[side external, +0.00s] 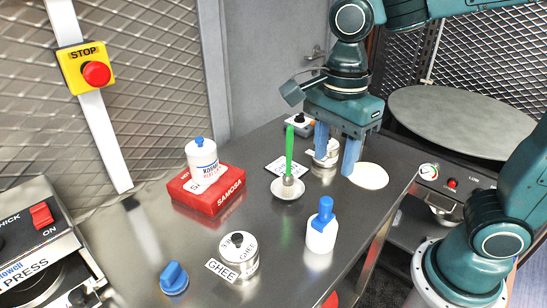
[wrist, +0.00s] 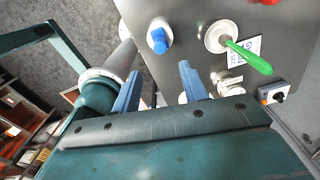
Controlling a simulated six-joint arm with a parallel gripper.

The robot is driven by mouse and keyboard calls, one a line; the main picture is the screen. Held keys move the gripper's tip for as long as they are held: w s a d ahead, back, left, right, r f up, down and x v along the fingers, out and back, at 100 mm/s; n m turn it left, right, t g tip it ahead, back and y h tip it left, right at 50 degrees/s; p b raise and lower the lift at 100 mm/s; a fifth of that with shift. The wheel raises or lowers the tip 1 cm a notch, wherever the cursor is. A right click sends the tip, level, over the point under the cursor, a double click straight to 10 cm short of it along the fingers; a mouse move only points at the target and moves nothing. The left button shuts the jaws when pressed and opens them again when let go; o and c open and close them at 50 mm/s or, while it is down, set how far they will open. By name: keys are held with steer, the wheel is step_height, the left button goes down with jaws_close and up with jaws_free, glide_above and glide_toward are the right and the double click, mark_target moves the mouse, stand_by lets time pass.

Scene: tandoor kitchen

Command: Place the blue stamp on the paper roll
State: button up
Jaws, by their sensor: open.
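A blue handled piece (side external: 325,210), which looks like the blue stamp, is upright on top of a white cylinder (side external: 320,238), which looks like the paper roll, at the table's front right. I cannot tell whether the two are separate. In the wrist view the blue piece (wrist: 158,39) shows over the white cylinder's rim, ahead of the fingertips. Another blue knob-shaped piece (side external: 173,277) stands at the front left and could also be a stamp. My gripper (side external: 334,165) is open and empty, behind the white cylinder and apart from it. Its two blue fingers also show in the wrist view (wrist: 160,70).
A white dish (side external: 287,190) with a green-handled tool (side external: 289,152) stands near my gripper. A steel container (side external: 329,155) is by the fingers. A ghee tin (side external: 239,262), a red samosa box (side external: 211,198) with a white jar (side external: 202,166), and a flat white disc (side external: 372,177) lie around.

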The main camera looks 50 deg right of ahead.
steer(key=shift+d, duration=0.1)
stand_by(0.6)
steer(key=s+d+r+n+t, duration=0.1)
steer(key=s+d+n+t, duration=0.4)
steer(key=n, duration=1.4)
steer(key=s+d, duration=0.2)
steer(key=d, duration=0.2)
steer(key=shift+s+d+r+n+t, duration=0.15)
steer(key=shift+s+d+n+t, duration=0.15)
steer(key=shift+d+n, duration=0.1)
stand_by(0.4)
